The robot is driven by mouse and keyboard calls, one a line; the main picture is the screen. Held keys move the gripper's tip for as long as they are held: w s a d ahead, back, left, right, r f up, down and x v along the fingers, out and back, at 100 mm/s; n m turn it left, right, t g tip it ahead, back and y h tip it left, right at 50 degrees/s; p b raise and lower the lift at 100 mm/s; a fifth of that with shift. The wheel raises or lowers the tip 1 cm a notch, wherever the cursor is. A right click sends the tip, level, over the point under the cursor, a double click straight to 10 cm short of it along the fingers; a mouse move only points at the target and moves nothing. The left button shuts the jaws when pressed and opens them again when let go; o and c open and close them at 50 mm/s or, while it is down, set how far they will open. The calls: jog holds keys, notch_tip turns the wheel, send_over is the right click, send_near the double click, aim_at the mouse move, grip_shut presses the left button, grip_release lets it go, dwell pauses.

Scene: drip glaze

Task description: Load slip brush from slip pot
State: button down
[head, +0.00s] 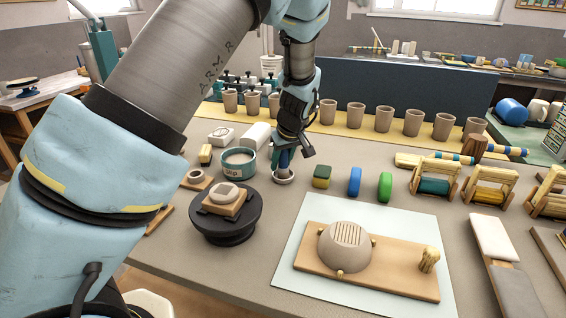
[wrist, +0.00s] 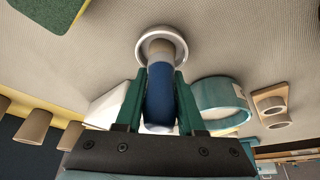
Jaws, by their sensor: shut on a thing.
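My gripper (head: 284,156) is shut on a brush with a blue handle (wrist: 160,102), which it holds roughly upright. The green fingers (wrist: 160,76) clasp the handle on both sides. The brush's tan lower part (wrist: 160,48) is inside the outline of a small round white holder (wrist: 138,48), which also shows in the head view (head: 283,180). I cannot tell how deep it sits, and the bristles are hidden. The slip pot (head: 232,171), a teal round pot marked "Slip", stands just left of the gripper. In the wrist view the pot (wrist: 240,113) is right of the fingers.
A black turntable (head: 226,232) stands in front of the pot. A green-topped sponge block (head: 321,177) and blue (head: 355,182) and green (head: 385,186) rounded tools lie to the right. Several clay cups (head: 356,113) line the back. A board with a grey dome (head: 345,248) is at the front.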

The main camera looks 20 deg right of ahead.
jog(key=shift+r, duration=0.15)
jog(key=shift+r+p, duration=4.35)
jog(key=shift+r, duration=2.1)
jog(key=shift+f, duration=0.1)
